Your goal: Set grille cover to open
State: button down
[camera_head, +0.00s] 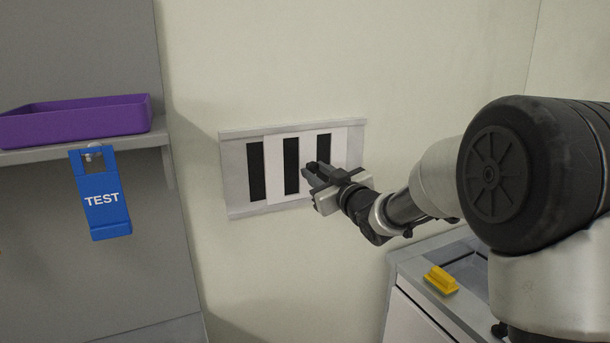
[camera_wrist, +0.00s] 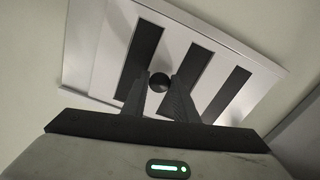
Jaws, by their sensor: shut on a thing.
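The grille cover (camera_head: 273,172) is a white sliding plate on a grey wall frame (camera_head: 234,187), with dark vertical slots showing. In the wrist view the white cover (camera_wrist: 185,33) and its dark slots show at a tilt. A round dark knob (camera_wrist: 160,80) on the cover sits between my fingertips. My gripper (camera_head: 311,170) reaches the cover from the right and is shut on the knob; in the wrist view both fingers (camera_wrist: 161,88) flank it. My gripper hides part of the right-hand slot and the cover's lower right in the head view.
A purple tray (camera_head: 75,122) sits on a shelf at left, with a blue TEST tag (camera_head: 101,200) hanging below. A yellow piece (camera_head: 441,280) lies on the grey-topped cabinet at lower right. The wall around the frame is clear.

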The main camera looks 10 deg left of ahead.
jog(key=shift+d, duration=0.1)
jog(key=c, duration=1.4)
grip_release()
jog(key=v, duration=1.7)
jog(key=shift+s+d+b, duration=0.15)
jog(key=shift+b, duration=0.15)
jog(key=s+d+r+m+g+h+p, duration=0.1)
jog(key=s+d+r+m+h+p, duration=0.3)
jog(key=d, duration=0.4)
jog(key=s+d+r+m+g+h+p, duration=0.1)
jog(key=s+d+r+m+h+p, duration=0.15)
jog(key=d+h, duration=0.4)
jog(key=s+d+f+m+g+p, duration=0.2)
jog(key=s+m+g+p, duration=0.2)
jog(key=s, duration=1.5)
jog(key=g+p, duration=0.1)
jog(key=g, duration=0.1)
jog(key=shift+s+f+g, duration=0.2)
jog(key=shift+s+g, duration=0.1)
